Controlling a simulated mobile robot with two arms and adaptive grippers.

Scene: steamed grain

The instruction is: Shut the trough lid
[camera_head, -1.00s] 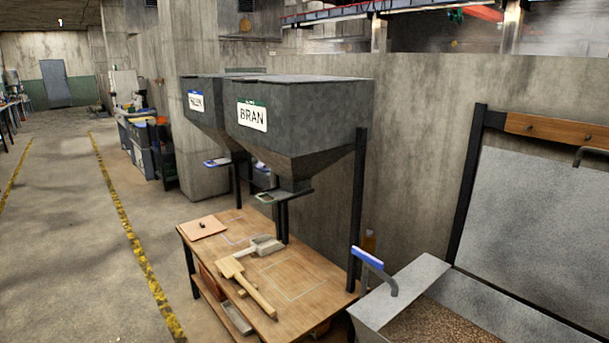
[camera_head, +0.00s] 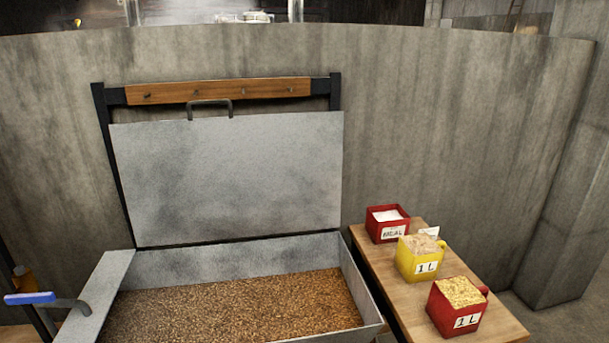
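The trough (camera_head: 310,252) is a grey metal box filled with brown grain, in the lower middle of the head view. Its lid (camera_head: 228,178) is a flat grey metal sheet standing upright at the back edge, so the trough is open. A dark bent handle (camera_head: 209,103) sits on the lid's top edge, in front of the wooden peg rail. Neither of my grippers shows in this view.
A wooden table (camera_head: 374,262) stands right of the trough. On it are a red box labelled MEAL (camera_head: 388,224), a yellow 1 L measure (camera_head: 420,258) and a red 1 L measure (camera_head: 457,306). A blue-handled lever (camera_head: 30,298) sticks out at the trough's left. A concrete wall stands behind.

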